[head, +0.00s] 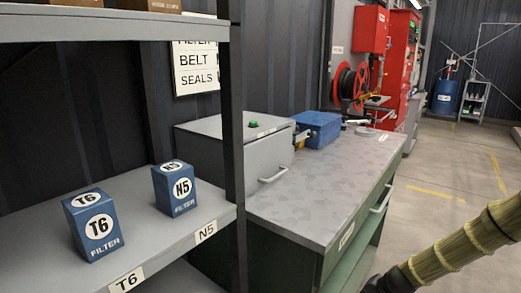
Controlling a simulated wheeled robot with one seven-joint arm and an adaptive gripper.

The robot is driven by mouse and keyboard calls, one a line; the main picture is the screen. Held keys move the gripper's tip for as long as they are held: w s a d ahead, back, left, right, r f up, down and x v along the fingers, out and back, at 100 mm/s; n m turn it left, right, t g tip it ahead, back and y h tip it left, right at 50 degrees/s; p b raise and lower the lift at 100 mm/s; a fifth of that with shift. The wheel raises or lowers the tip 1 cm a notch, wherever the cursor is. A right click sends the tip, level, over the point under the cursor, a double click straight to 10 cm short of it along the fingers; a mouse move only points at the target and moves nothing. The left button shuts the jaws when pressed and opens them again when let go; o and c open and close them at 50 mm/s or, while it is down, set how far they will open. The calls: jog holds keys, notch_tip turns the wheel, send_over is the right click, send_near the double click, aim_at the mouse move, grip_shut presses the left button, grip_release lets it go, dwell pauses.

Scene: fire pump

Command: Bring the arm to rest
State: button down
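Part of my arm (455,245) shows at the lower right, a ribbed yellow-green link with a dark joint at its lower end. It slants down to the left in front of the workbench and the floor. My gripper is not in this view. Whether it holds anything cannot be seen.
A shelf (150,215) at the left bears blue filter boxes T6 (93,225) and N5 (175,188). A workbench (325,185) carries a grey box (235,150) and a blue box (318,128). Red cabinets (400,60) stand behind. The floor (440,165) at right is open.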

jog(key=s+a+f+n+g, duration=0.15)
jog(key=s+a+f, duration=0.25)
jog(key=s, duration=0.4)
jog(key=s+a+f+n+g+h+b, duration=0.1)
jog(key=s+a+f+n, duration=0.2)
jog(key=s, duration=0.5)
jog(key=s+a+f+g, duration=0.1)
jog(key=s+a+f, duration=0.3)
jog(key=s+f, duration=0.3)
jog(key=s+a+n+g+h+b, duration=0.15)
jog(key=s+n, duration=0.25)
jog(key=s, duration=1.8)
notch_tip(320, 180, up, 20)
jog(key=p, duration=1.9)
jog(key=shift+s+a, duration=0.15)
jog(key=shift+a, duration=0.25)
